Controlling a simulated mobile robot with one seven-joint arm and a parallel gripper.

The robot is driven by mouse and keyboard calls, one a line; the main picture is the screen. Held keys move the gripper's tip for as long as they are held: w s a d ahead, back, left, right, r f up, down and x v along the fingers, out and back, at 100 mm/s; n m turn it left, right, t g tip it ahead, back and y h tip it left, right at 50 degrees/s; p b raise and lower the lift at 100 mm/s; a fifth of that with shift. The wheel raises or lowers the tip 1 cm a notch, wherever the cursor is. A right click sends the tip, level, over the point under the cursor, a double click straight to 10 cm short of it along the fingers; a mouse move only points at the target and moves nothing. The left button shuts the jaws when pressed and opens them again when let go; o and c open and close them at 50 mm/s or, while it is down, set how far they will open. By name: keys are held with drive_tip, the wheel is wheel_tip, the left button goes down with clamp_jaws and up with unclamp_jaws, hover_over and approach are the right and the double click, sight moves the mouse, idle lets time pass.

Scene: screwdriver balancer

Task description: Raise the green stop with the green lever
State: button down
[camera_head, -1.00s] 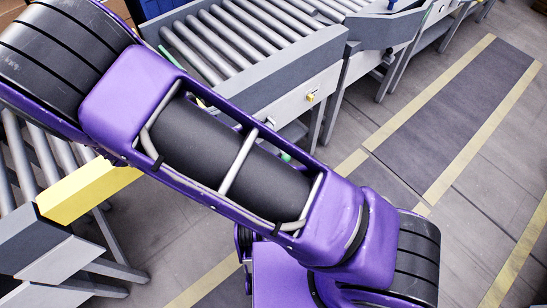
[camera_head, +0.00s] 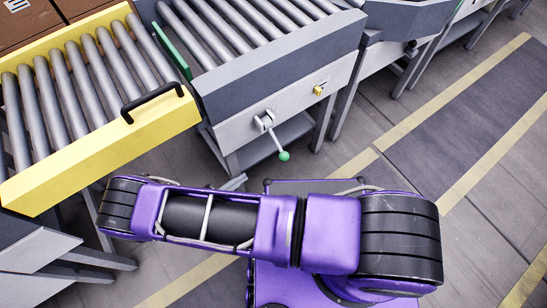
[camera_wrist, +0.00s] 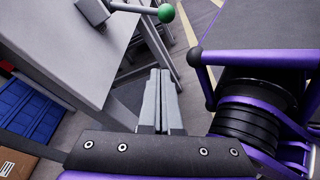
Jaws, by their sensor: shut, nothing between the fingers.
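The green lever is a grey arm with a round green knob (camera_head: 284,156). It hangs down and to the right from a grey pivot (camera_head: 265,121) on the conveyor's side panel. The green stop (camera_head: 173,50) is a thin green bar across the end of the grey conveyor's rollers, beside the yellow-framed roller section. In the wrist view the green knob (camera_wrist: 166,13) is at the top, beyond the fingertips and apart from them. My gripper (camera_wrist: 160,73) is shut and empty, pointing toward the lever's side.
The yellow-framed roller section (camera_head: 110,147) with a black handle (camera_head: 152,100) stands at the left. A small yellow switch (camera_head: 319,90) is on the panel right of the lever. Brown boxes (camera_head: 28,22) are at the upper left. Marked floor (camera_head: 460,130) lies open at the right.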

sight(275, 139)
drive_tip(key=shift+s+d+f, duration=0.1)
drive_tip(key=shift+d+f, duration=0.05)
drive_tip(key=shift+f, duration=0.1)
drive_tip(key=w+d+r+p, duration=0.1)
drive_tip(key=w+d, duration=0.5)
drive_tip(key=d, duration=0.4)
drive_tip(key=shift+r, duration=0.1)
idle(0.6)
drive_tip(key=shift+s+d+r+n+p, duration=0.1)
drive_tip(key=shift+s+r+n+p, duration=0.1)
drive_tip(key=shift+n+p, duration=0.15)
